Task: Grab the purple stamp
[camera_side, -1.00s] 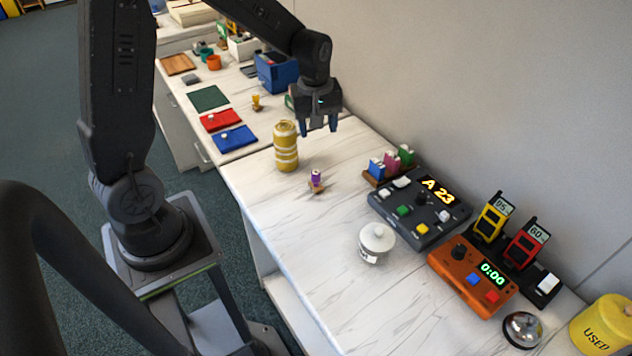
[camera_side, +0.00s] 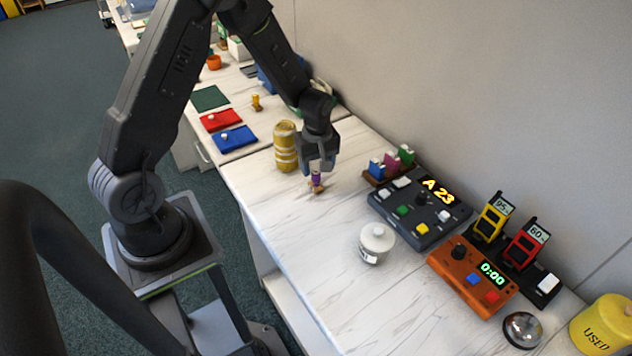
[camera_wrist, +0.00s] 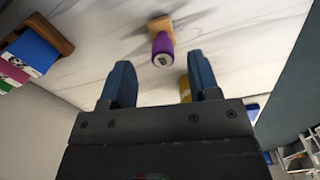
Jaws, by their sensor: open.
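The purple stamp (camera_side: 317,181) stands on the marble-look counter (camera_side: 290,230) in the side view, with a purple handle and a tan base. My gripper (camera_side: 318,170) is just above it, pointing down, with its blue fingers apart. In the wrist view the stamp (camera_wrist: 162,50) shows beyond the two blue fingertips (camera_wrist: 158,75), roughly centred between them. Its handle end faces the camera. The gripper is open and nothing is held. In the side view the fingers partly overlap the top of the stamp, and I cannot tell if they touch it.
A yellow banded jar (camera_side: 286,147) stands close on the left. A rack of coloured blocks (camera_side: 390,163) and a dark control panel (camera_side: 420,208) are to the right. A white lidded pot (camera_side: 376,243) stands in front. Bare counter lies between the stamp and the pot.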

